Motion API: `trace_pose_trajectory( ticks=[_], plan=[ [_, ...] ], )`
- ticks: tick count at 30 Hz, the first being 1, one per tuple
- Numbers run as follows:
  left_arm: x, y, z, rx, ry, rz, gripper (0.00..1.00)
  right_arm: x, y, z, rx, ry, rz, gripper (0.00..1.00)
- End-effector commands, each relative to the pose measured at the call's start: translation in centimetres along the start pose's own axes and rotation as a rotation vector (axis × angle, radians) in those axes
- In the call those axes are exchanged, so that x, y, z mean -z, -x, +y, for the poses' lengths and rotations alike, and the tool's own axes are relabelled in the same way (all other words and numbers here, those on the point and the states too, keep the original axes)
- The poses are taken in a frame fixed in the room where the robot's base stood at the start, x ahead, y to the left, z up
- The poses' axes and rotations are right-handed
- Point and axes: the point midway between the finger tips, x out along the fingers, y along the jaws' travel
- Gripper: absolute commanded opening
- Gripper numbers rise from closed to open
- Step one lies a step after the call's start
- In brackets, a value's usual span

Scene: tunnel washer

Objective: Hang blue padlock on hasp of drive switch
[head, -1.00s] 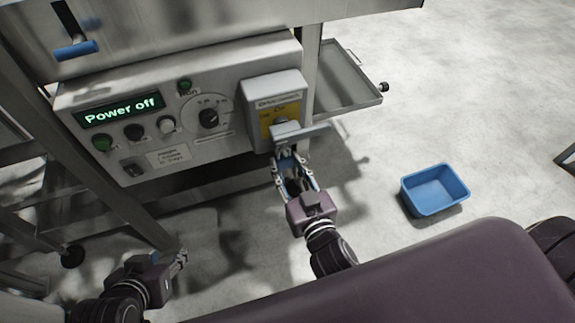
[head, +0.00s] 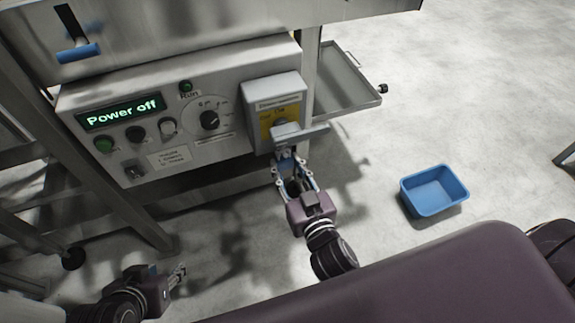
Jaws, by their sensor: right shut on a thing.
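The drive switch (head: 262,90) is a grey box with a yellow plate on the right end of the control panel. Its grey handle and hasp (head: 300,133) stick out at the front, below the yellow plate. My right gripper (head: 289,172) is just below the hasp, shut on the blue padlock (head: 286,160). The padlock is mostly hidden between the fingers, and its upper part is at the hasp. I cannot tell whether the shackle passes through the hasp. My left gripper (head: 181,276) is low at the left, away from the panel; its fingers are small and look empty.
The control panel (head: 165,125) shows "Power off" with several buttons and a dial. A metal tray (head: 345,85) juts out right of the switch. A blue bin (head: 434,191) stands on the open floor at the right. A metal frame leg (head: 110,190) stands at the left.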

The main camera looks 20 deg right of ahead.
Motion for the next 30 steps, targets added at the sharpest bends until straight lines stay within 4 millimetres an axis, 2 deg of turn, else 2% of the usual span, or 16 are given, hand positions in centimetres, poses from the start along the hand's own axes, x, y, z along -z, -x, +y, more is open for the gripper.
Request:
trace_pose_trajectory(
  ticks=[4, 5, 10, 22, 26, 30],
  plan=[
    [0.0, 0.0, 0.1, -0.002, -0.001, 0.0, 0.4, 0.1, 0.0, 0.0, 0.0, 0.0, 0.001, 0.05],
    [0.0, 0.0, 0.1, -0.002, -0.001, 0.0, 0.4, 0.1, 0.0, 0.0, 0.0, 0.0, 0.001, 0.32],
    [0.0, 0.0, 0.2, -0.004, -0.002, 0.0, 0.4, 0.1, 0.0, 0.0, 0.0, 0.0, 0.001, 0.51],
    [-0.2, -0.1, 0.2, -0.004, 0.001, -0.003, 0.4, -0.1, 0.5, 0.0, 0.0, -0.001, -0.001, 0.52],
    [-0.1, -0.1, 0.2, -0.004, 0.001, -0.001, 0.4, -0.2, 2.0, 0.0, -0.001, -0.001, -0.004, 0.52],
    [0.0, -0.1, 0.2, -0.003, 0.001, 0.0, 0.4, -0.2, 4.3, 0.0, -0.001, -0.003, -0.004, 0.52]
  ],
)
